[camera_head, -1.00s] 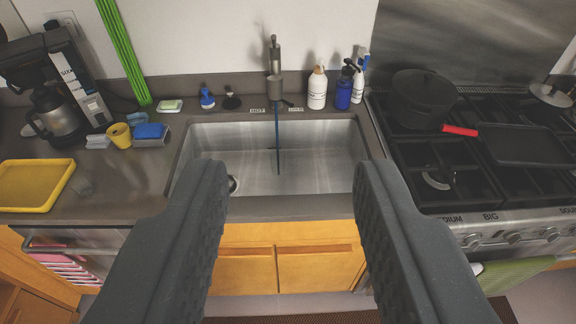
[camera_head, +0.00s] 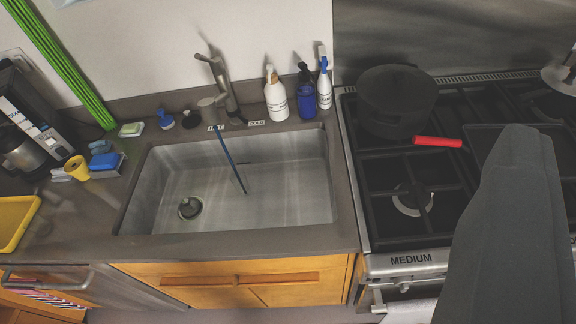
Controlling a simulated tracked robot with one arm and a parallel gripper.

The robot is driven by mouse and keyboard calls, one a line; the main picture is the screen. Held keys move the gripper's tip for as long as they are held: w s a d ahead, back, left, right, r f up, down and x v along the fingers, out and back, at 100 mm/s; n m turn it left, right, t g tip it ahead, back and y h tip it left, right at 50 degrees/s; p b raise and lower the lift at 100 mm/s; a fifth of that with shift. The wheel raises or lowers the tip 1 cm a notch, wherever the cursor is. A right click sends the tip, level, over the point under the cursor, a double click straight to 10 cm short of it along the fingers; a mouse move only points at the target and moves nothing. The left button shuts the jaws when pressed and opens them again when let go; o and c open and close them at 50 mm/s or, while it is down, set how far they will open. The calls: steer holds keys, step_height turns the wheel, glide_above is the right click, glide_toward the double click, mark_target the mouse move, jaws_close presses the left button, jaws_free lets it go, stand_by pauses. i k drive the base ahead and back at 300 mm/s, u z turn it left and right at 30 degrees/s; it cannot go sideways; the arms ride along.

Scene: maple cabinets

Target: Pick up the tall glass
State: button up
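No tall glass shows in the camera view. One dark grey finger of my gripper (camera_head: 515,230) rises at the right, in front of the stove. The other finger is not in view, so I cannot tell how far apart the fingers are. Nothing held shows beside the visible finger.
A steel sink (camera_head: 290,190) with a faucet (camera_head: 222,88) sits in the grey counter. A white bottle (camera_head: 276,97) and a blue bottle (camera_head: 306,95) stand behind it. A dark pot (camera_head: 396,100) is on the stove (camera_head: 385,215). A yellow tray (camera_head: 14,222) lies left.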

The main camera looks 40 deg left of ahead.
mark_target(242, 188)
steer(key=u, duration=0.1)
steer(key=i, duration=1.05)
steer(key=u, duration=0.6)
